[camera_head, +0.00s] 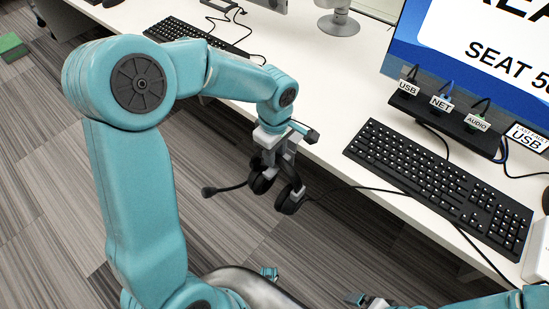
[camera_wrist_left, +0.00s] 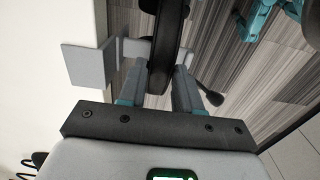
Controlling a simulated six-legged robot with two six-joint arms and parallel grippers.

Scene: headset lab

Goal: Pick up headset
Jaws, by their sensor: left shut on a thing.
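The black headset (camera_head: 290,198) hangs beside the desk's front edge, ear cushions down and microphone boom out to the left. My left gripper (camera_head: 272,153) is shut on its headband from above. In the left wrist view the dark headband (camera_wrist_left: 166,50) runs between the two fingers (camera_wrist_left: 161,82), and the microphone tip shows to their right. A grey bracket (camera_wrist_left: 90,65) at the desk edge is close beside the band; I cannot tell whether they touch. My right gripper (camera_head: 368,301) shows only partly at the bottom edge of the head view.
The white desk (camera_head: 320,85) bears a black keyboard (camera_head: 440,180), a monitor (camera_head: 480,45) and a labelled port strip (camera_head: 445,122). A cable runs from near the headset toward the desk. Open carpeted floor (camera_head: 50,215) lies at left, with a green box (camera_head: 12,47) far off.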

